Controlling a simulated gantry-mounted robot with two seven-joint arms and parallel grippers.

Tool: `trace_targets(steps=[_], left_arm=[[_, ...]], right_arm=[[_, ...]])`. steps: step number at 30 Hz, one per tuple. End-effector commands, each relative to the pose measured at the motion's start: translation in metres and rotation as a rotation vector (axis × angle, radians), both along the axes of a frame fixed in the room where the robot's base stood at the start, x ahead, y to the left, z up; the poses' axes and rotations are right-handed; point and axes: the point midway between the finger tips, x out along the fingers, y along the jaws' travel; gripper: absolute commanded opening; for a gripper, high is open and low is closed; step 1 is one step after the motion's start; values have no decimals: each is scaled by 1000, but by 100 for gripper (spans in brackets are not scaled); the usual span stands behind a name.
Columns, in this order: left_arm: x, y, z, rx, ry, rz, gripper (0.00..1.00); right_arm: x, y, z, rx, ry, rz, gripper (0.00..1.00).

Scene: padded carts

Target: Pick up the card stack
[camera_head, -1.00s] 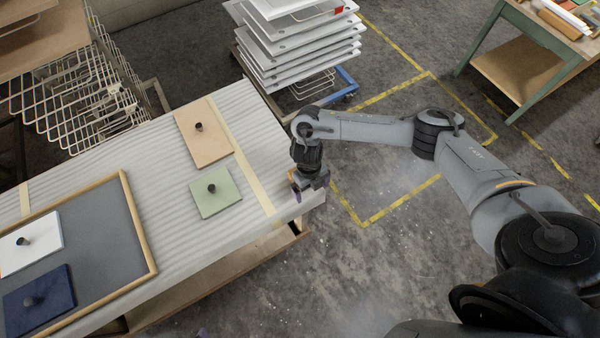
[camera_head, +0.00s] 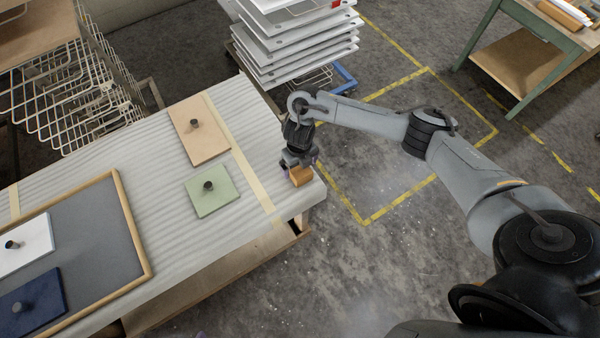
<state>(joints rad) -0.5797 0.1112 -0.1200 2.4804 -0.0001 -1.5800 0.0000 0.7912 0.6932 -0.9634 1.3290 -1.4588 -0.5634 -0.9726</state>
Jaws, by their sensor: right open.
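A small orange-brown block, which looks like the card stack (camera_head: 300,177), sits at the right end of the padded table, near its corner. My right gripper (camera_head: 299,166) is open, right at the block, with its dark fingers around the block's upper part. The wrist hides the block's far side, and I cannot tell whether the fingers touch it. Of my left gripper, at most a tiny dark tip shows at the bottom edge of the head view, too little to read.
The padded table (camera_head: 165,190) holds a tan board (camera_head: 190,145) and a green board (camera_head: 222,198), both with dark knobs. A wood-framed grey tray (camera_head: 95,225) holds white and blue boards. A stack of white trays (camera_head: 295,45) stands behind. Bare floor lies right.

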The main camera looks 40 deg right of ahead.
Motion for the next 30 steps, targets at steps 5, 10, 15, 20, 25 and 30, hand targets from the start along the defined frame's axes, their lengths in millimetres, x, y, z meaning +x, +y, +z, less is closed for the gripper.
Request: trace_targets(steps=[5,10,15,20,25,30], left_arm=[[0,0,0,0,2,0,56],[-1,1,0,3,1,-3,56],[-1,2,0,10,1,-6,56],[-1,3,0,14,1,-9,56],[-1,3,0,14,1,-9,56],[-1,3,0,12,1,-8,56]], right_arm=[[-1,-3,-25,1,4,-1,100],[-1,-3,-40,0,3,-1,100],[0,-3,-42,-1,1,1,100],[0,-3,-42,-1,1,1,94],[0,-3,-42,-1,1,1,68],[0,-3,-42,-1,1,0,42]])
